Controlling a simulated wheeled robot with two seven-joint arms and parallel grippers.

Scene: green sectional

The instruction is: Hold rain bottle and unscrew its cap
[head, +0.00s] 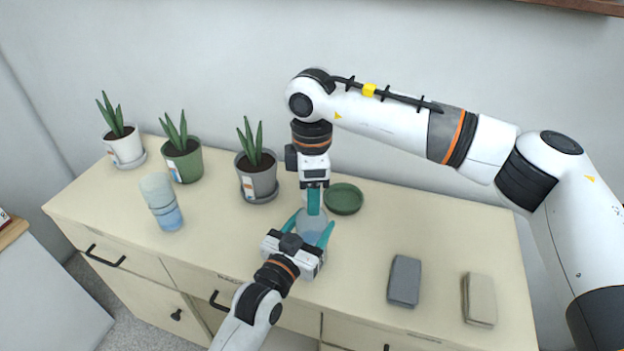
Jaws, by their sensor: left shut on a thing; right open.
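A clear bottle with blue contents (312,226), which I take as the rain bottle, stands near the middle of the cabinet top. My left gripper (311,232) comes from the front and is shut on its sides, one teal finger on each side. My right gripper (314,203) points straight down from above, its teal fingers over the top of the bottle. It is open; the gap between its fingers does not show from this side. The cap cannot be made out behind the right fingers, and I cannot tell whether they touch it.
A similar clear bottle (163,204) with blue liquid stands at the left. Potted plants in white (126,150), green (184,166) and grey pots (259,182) line the back, near an empty green saucer (343,199). Grey (404,281) and beige folded cloths (479,299) lie right; free room lies between.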

